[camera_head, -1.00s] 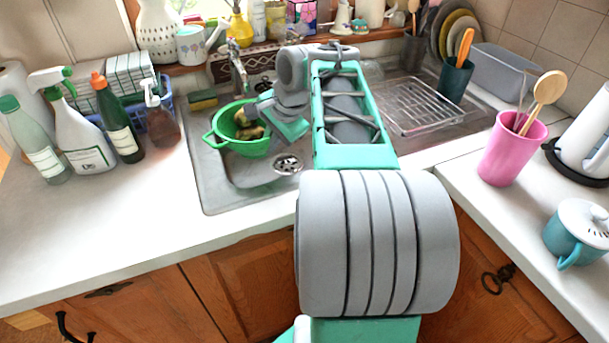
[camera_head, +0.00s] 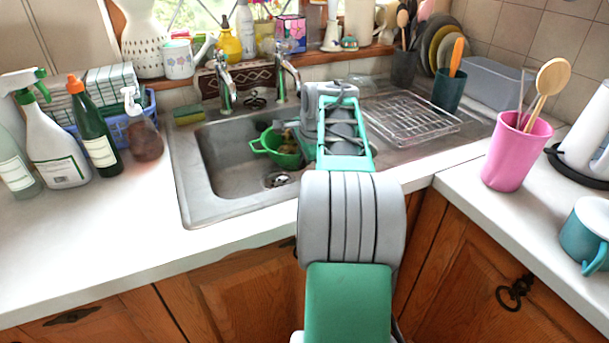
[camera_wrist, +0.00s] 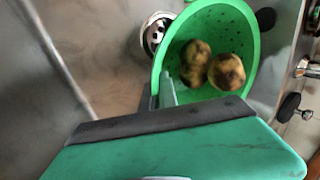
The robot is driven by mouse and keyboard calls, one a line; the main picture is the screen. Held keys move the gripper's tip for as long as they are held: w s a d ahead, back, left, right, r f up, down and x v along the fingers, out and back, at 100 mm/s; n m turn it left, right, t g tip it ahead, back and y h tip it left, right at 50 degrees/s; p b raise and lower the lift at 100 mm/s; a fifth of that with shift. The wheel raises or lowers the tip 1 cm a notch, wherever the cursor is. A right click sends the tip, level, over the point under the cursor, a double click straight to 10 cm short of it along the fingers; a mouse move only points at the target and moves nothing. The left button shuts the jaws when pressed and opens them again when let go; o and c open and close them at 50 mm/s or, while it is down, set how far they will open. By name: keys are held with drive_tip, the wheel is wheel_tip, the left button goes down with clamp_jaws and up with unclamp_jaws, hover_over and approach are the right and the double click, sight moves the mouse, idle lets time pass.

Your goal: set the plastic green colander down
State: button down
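The green plastic colander (camera_head: 284,159) is inside the sink basin (camera_head: 226,168), toward its right side and behind the drain (camera_head: 277,180). I cannot tell whether its base touches the basin floor. In the wrist view the colander (camera_wrist: 222,28) is seen from above, tilted in the picture, with brown potatoes (camera_wrist: 226,71) in it. My gripper (camera_wrist: 160,94) is at the colander's near rim, one finger inside the wall and the other outside, pinching it. In the head view my arm hides the gripper and the colander's right side.
Taps (camera_head: 226,88) stand behind the basin. A wire rack (camera_head: 412,117) lies on the drainer at right. A pink cup (camera_head: 515,155) with utensils stands on the right counter. Bottles (camera_head: 95,128) crowd the left counter. The basin's left part is clear.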

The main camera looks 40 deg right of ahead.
drive_tip(key=shift+w+d+f, duration=0.4)
drive_tip(key=shift+d+f, duration=0.4)
drive_tip(key=shift+f, duration=0.05)
drive_tip(key=shift+w+d+f+b, duration=0.15)
drive_tip(key=shift+f+b, duration=0.2)
drive_tip(key=shift+f, duration=0.6)
drive_tip(key=shift+d+f+b, duration=0.15)
drive_tip(key=shift+f+b, duration=0.15)
drive_tip(key=shift+f, duration=0.65)
drive_tip(key=shift+f, duration=0.15)
drive_tip(key=c, duration=1.7)
unclamp_jaws()
drive_tip(key=p+v, duration=0.2)
drive_tip(key=v, duration=1)
drive_tip(key=shift+a, duration=0.1)
